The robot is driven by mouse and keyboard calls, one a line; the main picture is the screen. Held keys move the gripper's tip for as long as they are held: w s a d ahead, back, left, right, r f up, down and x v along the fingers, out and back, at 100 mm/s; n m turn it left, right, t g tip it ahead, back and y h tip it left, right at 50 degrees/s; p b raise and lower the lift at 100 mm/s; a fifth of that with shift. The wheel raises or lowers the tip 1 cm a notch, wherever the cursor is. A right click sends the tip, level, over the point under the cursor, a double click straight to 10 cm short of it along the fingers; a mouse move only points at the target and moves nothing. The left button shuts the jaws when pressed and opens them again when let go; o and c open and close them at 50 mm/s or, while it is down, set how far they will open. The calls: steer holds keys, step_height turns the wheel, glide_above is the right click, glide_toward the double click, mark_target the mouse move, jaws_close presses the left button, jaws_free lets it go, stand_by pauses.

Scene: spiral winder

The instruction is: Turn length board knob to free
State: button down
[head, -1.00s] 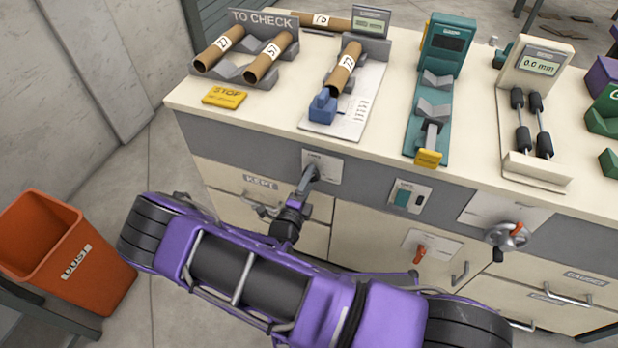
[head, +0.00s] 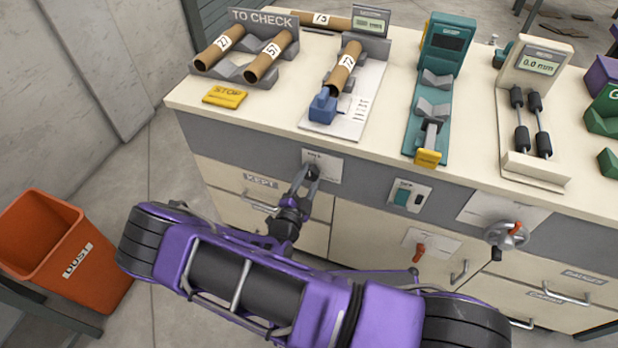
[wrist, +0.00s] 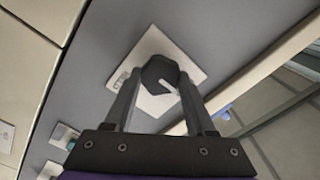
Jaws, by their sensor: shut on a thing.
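The length board knob (wrist: 160,76) is a dark round knob with a pale mark, on a white plate (wrist: 141,48) on the bench's grey front band. It sits between the two fingers of my gripper (wrist: 158,92) in the wrist view, and the fingers are shut on it. In the head view my gripper (head: 304,178) reaches up to the plate (head: 327,168) and partly covers the knob. The length board (head: 350,122), with a blue stop block (head: 323,107) and a cardboard tube (head: 346,68) on it, is on the bench above. The plate's lettering is too small to read.
A grey TO CHECK rack (head: 262,22) with two tubes and a yellow STOP tag (head: 225,96) are at the left. A teal gauge (head: 446,45) stands right of the board. A switch plate (head: 410,195) and a crank (head: 508,236) are farther right.

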stand_by(0.4)
steer(key=shift+c, duration=1.1)
jaws_free()
steer(key=v, duration=1.7)
steer(key=shift+s, duration=0.25)
steer(key=shift+a, duration=0.1)
